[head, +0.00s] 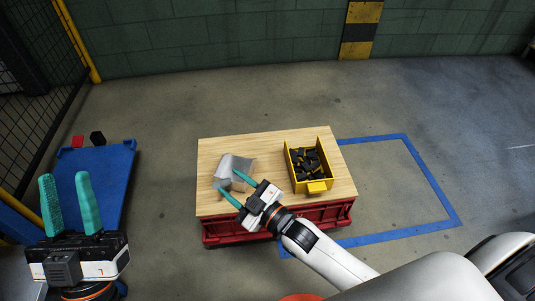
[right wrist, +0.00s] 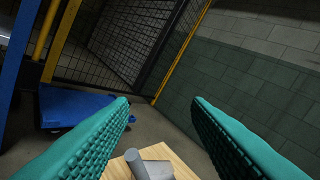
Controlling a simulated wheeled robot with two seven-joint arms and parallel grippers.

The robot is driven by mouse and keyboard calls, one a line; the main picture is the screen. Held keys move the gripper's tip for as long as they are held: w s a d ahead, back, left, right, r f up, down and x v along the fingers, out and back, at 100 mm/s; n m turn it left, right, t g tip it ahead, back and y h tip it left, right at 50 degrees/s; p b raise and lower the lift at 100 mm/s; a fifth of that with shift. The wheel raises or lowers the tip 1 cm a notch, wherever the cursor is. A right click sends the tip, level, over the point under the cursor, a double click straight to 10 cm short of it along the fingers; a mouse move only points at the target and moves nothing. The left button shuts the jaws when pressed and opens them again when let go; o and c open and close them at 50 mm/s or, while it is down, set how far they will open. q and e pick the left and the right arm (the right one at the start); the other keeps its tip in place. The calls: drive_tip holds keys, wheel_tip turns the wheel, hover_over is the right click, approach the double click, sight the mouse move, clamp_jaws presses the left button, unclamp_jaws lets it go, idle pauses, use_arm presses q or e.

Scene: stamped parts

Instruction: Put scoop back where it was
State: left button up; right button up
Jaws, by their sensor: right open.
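The grey metal scoop (head: 236,161) lies on the left part of the wooden table top (head: 270,148). It also shows at the bottom edge of the right wrist view (right wrist: 154,167), partly cut off. My right gripper (head: 227,179) is open, with its teal fingers reaching toward the scoop from the front right. In the head view the fingers overlap the scoop's near side; I cannot tell whether they touch it. In the right wrist view nothing is between the fingers. My left gripper (head: 66,177) is open and empty at the far left, away from the table.
A yellow bin (head: 328,163) of black parts stands on the right of the table top. Red crates (head: 300,217) support the top. A blue platform (head: 105,170) stands at the left, near a mesh fence. Blue floor tape (head: 425,180) outlines clear floor on the right.

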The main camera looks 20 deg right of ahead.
drive_tip(key=s+d+r+m+t, duration=0.1)
drive_tip(key=s+r+m+t, duration=0.1)
drive_tip(key=r, duration=0.6)
drive_tip(key=s+d+r+m+t, duration=0.2)
drive_tip(key=s+r+t, duration=0.3)
drive_tip(key=r, duration=0.4)
drive_tip(key=s+d+r+m+t+h, duration=0.1)
drive_tip(key=s+d+r+m+t, duration=0.1)
drive_tip(key=r, duration=0.6)
drive_tip(key=s+m+t, duration=0.1)
drive_tip(key=s+m, duration=0.1)
drive_tip(key=shift+s+d+r+t, duration=0.15)
drive_tip(key=shift+s+r+t, duration=0.15)
drive_tip(key=shift+s+r, duration=0.1)
drive_tip(key=shift+w, duration=0.1)
